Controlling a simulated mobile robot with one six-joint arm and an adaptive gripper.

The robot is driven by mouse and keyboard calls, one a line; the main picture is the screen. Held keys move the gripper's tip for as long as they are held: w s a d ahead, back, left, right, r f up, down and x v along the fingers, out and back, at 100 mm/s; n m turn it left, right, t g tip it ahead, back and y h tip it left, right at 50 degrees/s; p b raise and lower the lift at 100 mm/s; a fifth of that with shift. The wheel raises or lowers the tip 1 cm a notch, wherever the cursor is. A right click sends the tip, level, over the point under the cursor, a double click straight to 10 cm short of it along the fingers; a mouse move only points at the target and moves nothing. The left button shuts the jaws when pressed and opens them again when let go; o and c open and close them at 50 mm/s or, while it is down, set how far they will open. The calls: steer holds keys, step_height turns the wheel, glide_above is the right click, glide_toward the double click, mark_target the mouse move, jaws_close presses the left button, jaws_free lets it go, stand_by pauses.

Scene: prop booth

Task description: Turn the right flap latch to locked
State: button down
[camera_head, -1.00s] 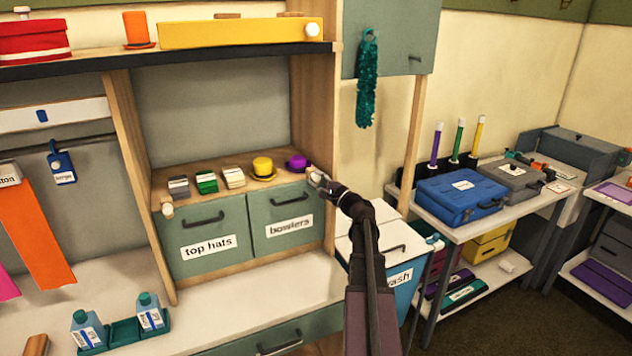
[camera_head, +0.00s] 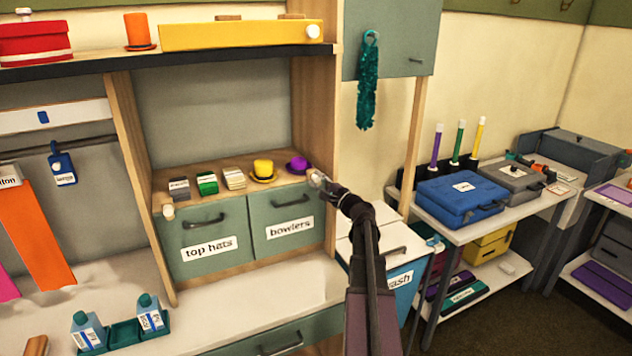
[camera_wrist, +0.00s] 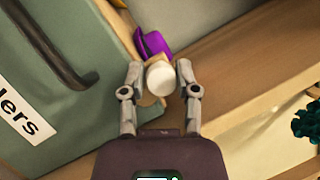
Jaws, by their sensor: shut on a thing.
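The right flap latch shows in the wrist view as a round white knob (camera_wrist: 160,79) on a tan piece, at the edge of the green flap. My gripper (camera_wrist: 159,84) is shut on this knob, one finger on each side. In the head view my gripper (camera_head: 319,181) is at the upper right corner of the "bowlers" flap (camera_head: 283,241) and mostly hides the latch. That flap is up and looks closed. I cannot tell how far the latch is turned.
The "top hats" flap (camera_head: 207,264) is beside it, with its own pale latch (camera_head: 168,212) at the left. A purple bowler (camera_head: 298,165) and a yellow bowler (camera_head: 263,169) sit on the shelf just above. A wooden side panel (camera_head: 315,130) stands close on the right.

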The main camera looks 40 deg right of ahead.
steer(key=shift+w+d+r, duration=0.1)
steer(key=shift+w+d, duration=0.05)
steer(key=shift+d, duration=0.15)
steer(key=c, duration=0.5)
jaws_free()
steer(key=shift+c, duration=0.2)
steer(key=shift+o, duration=0.8)
steer(key=shift+a, duration=0.15)
